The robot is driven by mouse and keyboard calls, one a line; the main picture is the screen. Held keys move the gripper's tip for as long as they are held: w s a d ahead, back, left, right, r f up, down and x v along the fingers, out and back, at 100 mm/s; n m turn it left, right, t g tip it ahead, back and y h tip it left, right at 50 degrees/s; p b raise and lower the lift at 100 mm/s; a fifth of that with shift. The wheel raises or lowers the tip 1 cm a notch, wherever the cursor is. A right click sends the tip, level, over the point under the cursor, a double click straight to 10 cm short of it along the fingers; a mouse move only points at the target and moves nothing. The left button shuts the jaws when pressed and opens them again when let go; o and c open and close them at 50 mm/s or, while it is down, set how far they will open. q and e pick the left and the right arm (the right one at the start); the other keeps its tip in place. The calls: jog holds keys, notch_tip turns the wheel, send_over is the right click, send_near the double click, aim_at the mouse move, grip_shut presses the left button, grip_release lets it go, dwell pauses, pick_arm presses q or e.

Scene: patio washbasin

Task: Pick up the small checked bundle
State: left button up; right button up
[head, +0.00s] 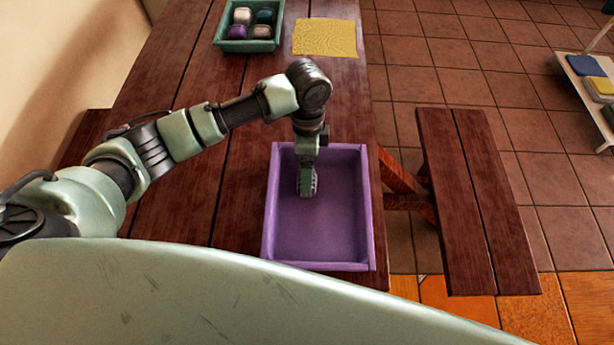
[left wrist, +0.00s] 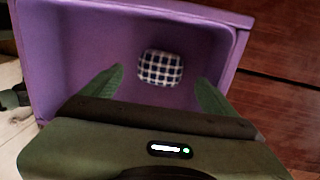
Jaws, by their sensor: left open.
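The small checked bundle (left wrist: 160,68), dark blue and white, lies on the floor of the purple tray (left wrist: 65,55) in the left wrist view. In the head view it does not show and seems hidden behind my left gripper. My left gripper (head: 308,190) points down inside the purple tray (head: 320,266), near its left wall. In the left wrist view its two green fingers stand apart, one on each side of the bundle's line, and nothing is held between them. I cannot tell the exact gap to the bundle. My right gripper is not in view.
The tray stands on a dark wooden table (head: 200,60), its walls close around the gripper. A green crate (head: 249,45) with several bundles and a yellow cloth (head: 325,38) lie at the far end. A bench (head: 470,200) stands right. A low white rack (head: 585,75) holds folded cloths.

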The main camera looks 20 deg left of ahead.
aim_at(314, 175)
pick_arm(q)
jog(key=f, duration=0.2)
jog(key=f+p, duration=0.1)
jog(key=f, duration=0.1)
jog(key=shift+s+d+f, duration=0.15)
jog(key=shift+s+f, duration=0.05)
jog(key=shift+f, duration=0.4)
jog(key=c, duration=1.7)
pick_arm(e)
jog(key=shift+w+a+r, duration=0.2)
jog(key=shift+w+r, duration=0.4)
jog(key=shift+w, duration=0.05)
pick_arm(q)
jog(key=shift+r, duration=0.1)
